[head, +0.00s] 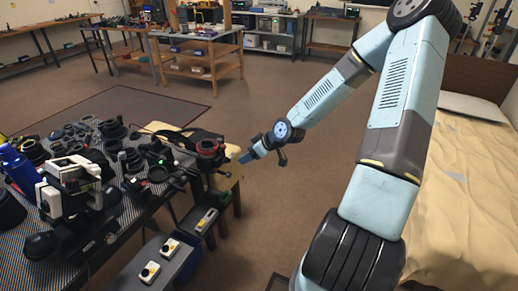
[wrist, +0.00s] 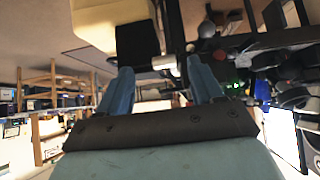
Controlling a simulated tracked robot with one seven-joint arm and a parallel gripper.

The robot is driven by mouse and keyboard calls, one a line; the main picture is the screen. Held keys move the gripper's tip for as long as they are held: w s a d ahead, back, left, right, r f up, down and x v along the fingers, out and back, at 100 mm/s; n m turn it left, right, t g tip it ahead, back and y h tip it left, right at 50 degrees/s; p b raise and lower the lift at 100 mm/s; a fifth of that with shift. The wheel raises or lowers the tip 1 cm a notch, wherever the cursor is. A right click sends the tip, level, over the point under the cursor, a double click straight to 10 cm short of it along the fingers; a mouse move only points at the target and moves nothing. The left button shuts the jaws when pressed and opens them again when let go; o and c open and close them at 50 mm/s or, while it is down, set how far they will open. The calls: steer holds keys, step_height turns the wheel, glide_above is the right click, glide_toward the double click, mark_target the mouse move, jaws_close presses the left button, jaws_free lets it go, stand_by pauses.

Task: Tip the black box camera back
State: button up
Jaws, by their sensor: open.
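My gripper (head: 245,157) is at the end of my arm, just right of the table's edge in the head view. In the wrist view my gripper (wrist: 162,84) shows two blue fingers spread apart with nothing between them. A dark camera-like body with a red ring (head: 209,148) is just left of the fingertips in the head view. In the wrist view, which looks upside down, a black box (wrist: 137,45) lies beyond the fingers against a cream block. It is probably the black box camera. I cannot tell whether a finger touches it.
The dark table (head: 22,262) is crowded with lenses, camera parts and a blue bottle (head: 20,170). A cream-topped stool (head: 228,181) stands at its right end. Grey boxes with yellow-and-white devices (head: 150,272) are in front. A beige-covered bed (head: 462,205) is at the right. Open floor lies behind.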

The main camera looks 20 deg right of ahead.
steer(key=shift+v, duration=2.85)
steer(key=shift+s+f, duration=0.1)
steer(key=s+d+r+m+g+h, duration=0.1)
steer(key=s+d+r+m+h, duration=0.1)
steer(key=s+r+h, duration=0.45)
steer(key=s+d+r+m+g+h, duration=0.2)
steer(key=s+r, duration=0.2)
steer(key=r, duration=0.5)
steer(key=s+a+r+m+t+y, duration=0.1)
steer(key=s+r+m, duration=0.1)
steer(key=s+r, duration=0.6)
steer(key=s+a+r+m+t+y, duration=0.1)
steer(key=s+a+r+m, duration=0.1)
steer(key=s+r, duration=0.5)
steer(key=shift+s+a+r+m, duration=0.35)
steer(key=shift+s+m, duration=0.25)
steer(key=shift+s, duration=0.35)
